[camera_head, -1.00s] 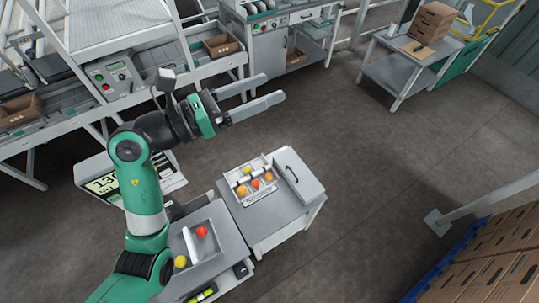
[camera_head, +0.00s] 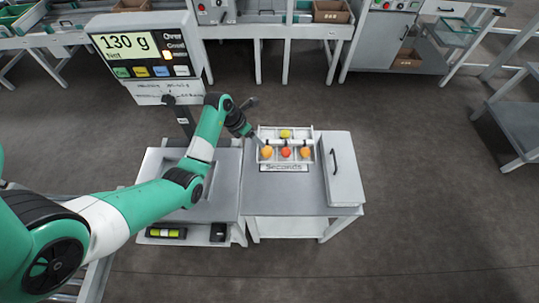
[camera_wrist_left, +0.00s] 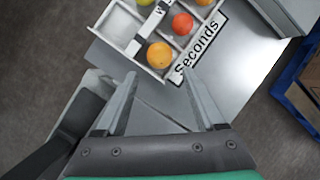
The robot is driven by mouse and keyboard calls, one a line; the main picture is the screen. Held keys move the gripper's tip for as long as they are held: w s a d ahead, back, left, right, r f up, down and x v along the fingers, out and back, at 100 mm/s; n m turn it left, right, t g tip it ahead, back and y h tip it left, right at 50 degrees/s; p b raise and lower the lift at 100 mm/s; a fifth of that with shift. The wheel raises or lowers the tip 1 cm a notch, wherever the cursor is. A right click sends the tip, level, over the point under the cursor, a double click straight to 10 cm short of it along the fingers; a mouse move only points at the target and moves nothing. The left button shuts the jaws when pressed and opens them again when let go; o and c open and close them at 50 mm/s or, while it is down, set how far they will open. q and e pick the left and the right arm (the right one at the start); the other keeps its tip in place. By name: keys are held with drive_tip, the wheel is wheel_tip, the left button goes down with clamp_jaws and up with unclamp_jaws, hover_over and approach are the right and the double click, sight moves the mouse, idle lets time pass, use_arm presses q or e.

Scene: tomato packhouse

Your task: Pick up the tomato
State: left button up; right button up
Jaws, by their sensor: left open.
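In the head view, a white divided tray (camera_head: 317,150) labelled "Seconds" holds a yellow tomato (camera_head: 285,134) in the back and an orange (camera_head: 266,152), a red (camera_head: 286,152) and another orange tomato (camera_head: 305,153) in the front row. My left gripper (camera_head: 259,141) is over the tray's left side, near the left orange tomato. In the left wrist view, my open, empty fingers (camera_wrist_left: 159,78) point at an orange tomato (camera_wrist_left: 160,55), with a red tomato (camera_wrist_left: 183,24) beyond it. My right gripper is not in view.
Conveyor benches and cardboard boxes (camera_head: 331,11) stand behind.

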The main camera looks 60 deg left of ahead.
sight(265, 149)
use_arm(q)
drive_tip(key=b+x, duration=0.2)
drive_tip(key=x, duration=0.3)
drive_tip(key=shift+s+f+b, duration=0.15)
drive_tip(key=shift+b, duration=0.25)
drive_tip(key=b+x, duration=0.4)
drive_tip(key=x, duration=0.1)
drive_tip(key=shift+f, duration=0.3)
drive_tip(key=shift+r, duration=0.1)
drive_tip(key=c, duration=0.5)
drive_tip(key=shift+c, duration=0.3)
drive_tip(key=shift+r, duration=0.1)
